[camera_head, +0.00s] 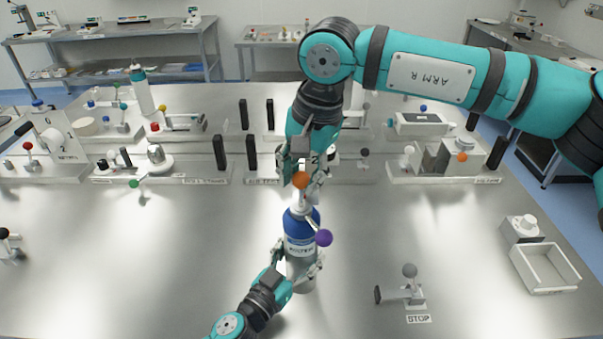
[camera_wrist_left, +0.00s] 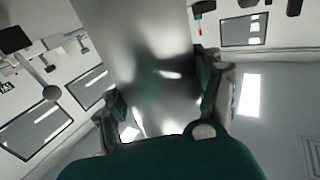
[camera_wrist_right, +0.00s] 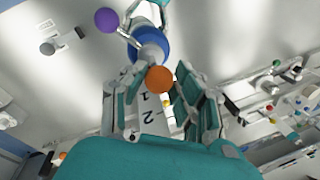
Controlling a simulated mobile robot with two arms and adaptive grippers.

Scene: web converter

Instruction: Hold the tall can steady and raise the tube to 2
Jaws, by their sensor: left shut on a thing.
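The tall can (camera_head: 299,232), silver with a blue band, stands upright at the table's middle. A purple ball (camera_head: 323,238) sticks out at its side. My left gripper (camera_head: 301,264) is shut around its lower part; the can's grey side (camera_wrist_left: 155,60) fills the left wrist view between the fingers. A pale tube (camera_head: 299,203) rises from the can's top, with an orange ball (camera_head: 300,180) at its upper end. My right gripper (camera_wrist_right: 158,72) comes from above with fingers apart on both sides of the orange ball (camera_wrist_right: 160,80); contact is unclear. A plate marked 1 and 2 (camera_wrist_right: 147,112) shows behind the ball.
A STOP lever (camera_head: 410,291) stands at the front right, with an empty white tray (camera_head: 545,268) farther right. Stations with black posts (camera_head: 251,152) line the back of the table. The metal surface left of the can is mostly clear.

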